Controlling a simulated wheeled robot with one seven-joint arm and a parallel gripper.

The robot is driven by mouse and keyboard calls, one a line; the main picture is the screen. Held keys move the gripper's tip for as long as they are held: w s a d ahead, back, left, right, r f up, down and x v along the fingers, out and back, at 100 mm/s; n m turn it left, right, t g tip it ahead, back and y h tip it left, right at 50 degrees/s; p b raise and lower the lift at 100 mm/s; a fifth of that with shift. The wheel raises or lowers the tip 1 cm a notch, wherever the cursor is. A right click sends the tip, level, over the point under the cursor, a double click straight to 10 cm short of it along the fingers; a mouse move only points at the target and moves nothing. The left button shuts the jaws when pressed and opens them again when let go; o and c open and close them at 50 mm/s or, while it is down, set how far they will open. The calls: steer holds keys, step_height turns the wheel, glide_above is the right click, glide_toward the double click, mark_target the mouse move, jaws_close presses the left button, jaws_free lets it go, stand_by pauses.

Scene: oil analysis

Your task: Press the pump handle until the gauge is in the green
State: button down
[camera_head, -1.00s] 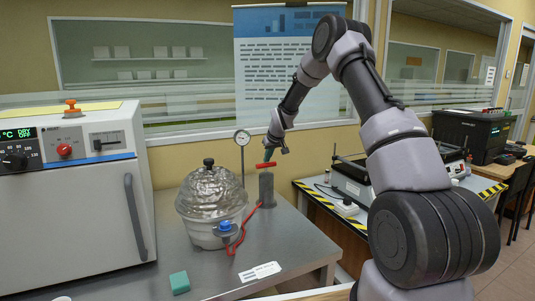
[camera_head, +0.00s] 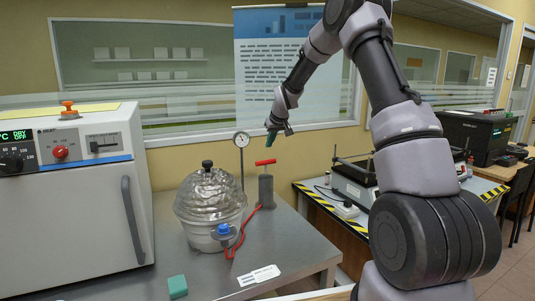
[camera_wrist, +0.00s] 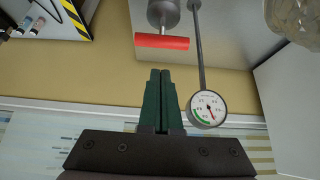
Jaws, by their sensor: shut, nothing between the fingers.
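The pump is a grey cylinder (camera_head: 266,190) with a red T-shaped handle (camera_head: 265,162) on a short rod at its top. My gripper (camera_head: 270,139) is shut and empty, a little above the handle and apart from it. In the wrist view, the dark green fingers (camera_wrist: 160,73) are together, and the red bar of the handle (camera_wrist: 162,41) lies beyond their tips. The round white gauge (camera_head: 242,139) stands on a thin post behind the pump. In the wrist view its dial (camera_wrist: 207,107) shows a green arc at lower left; the needle seems to point down, right of the green.
A glass-domed white vessel (camera_head: 210,197) stands left of the pump, joined to it by a red hose (camera_head: 239,243). A white oven (camera_head: 75,200) fills the left. A green block (camera_head: 177,286) and a label card (camera_head: 259,275) lie on the steel bench (camera_head: 300,252).

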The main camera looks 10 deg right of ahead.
steer(key=v, duration=0.3)
steer(key=shift+s+r, duration=0.2)
steer(key=shift+r, duration=0.05)
stand_by(0.6)
step_height(320, 180, up, 3)
steer(key=shift+r, duration=0.2)
glide_above(267, 162)
steer(key=f, duration=0.8)
steer(key=shift+w+a+f, duration=0.1)
steer(key=shift+w+a, duration=0.1)
steer(key=f, duration=0.3)
steer(key=shift+s+d+f, duration=0.1)
steer(key=shift+s+f, duration=0.05)
steer(key=shift+s, duration=0.05)
steer(key=shift+f, duration=0.4)
